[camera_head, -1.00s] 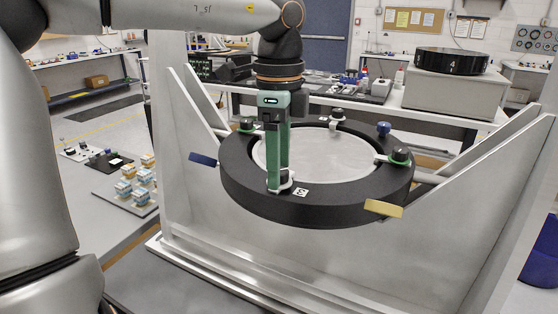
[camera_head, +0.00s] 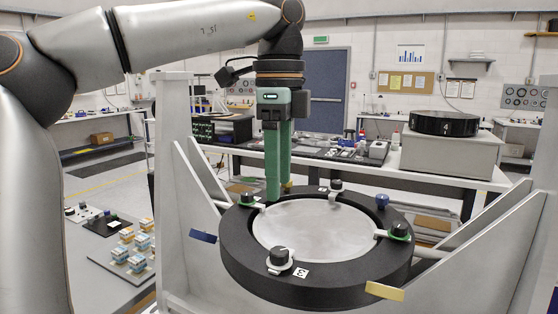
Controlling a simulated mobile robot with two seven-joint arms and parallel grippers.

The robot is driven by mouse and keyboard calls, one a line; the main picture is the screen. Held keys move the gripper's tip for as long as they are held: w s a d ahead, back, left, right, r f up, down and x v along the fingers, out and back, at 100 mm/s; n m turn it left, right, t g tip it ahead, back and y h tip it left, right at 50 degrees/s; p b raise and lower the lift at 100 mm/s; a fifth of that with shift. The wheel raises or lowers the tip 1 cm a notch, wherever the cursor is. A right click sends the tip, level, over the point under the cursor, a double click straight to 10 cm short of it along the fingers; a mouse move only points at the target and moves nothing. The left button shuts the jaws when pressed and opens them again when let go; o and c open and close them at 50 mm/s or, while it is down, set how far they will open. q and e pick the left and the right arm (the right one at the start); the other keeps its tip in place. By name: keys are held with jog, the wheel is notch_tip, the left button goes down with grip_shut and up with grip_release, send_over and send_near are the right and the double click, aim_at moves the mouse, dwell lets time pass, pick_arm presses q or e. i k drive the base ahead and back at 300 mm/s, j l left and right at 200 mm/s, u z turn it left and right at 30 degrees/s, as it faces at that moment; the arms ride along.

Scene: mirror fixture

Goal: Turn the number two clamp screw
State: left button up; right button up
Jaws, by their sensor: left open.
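A round mirror (camera_head: 300,230) sits in a black ring (camera_head: 245,272) with clamp screws around its rim. The front clamp screw (camera_head: 280,258) has a black knob, and a white tag reading 3 (camera_head: 300,272) lies beside it. Other black-knobbed screws show at the left (camera_head: 247,200), back (camera_head: 336,186) and right (camera_head: 400,231). No readable 2 shows, so I cannot tell which screw is number two. My left gripper (camera_head: 280,192), with green fingers, is open and empty, pointing down near the ring's back left, apart from the front screw. My right gripper is not in view.
Slanted plates of the grey frame (camera_head: 500,225) flank the ring. A black ring marked 4 (camera_head: 444,123) stands on a box behind.

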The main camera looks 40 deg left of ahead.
aim_at(246, 199)
jog(key=k, duration=1)
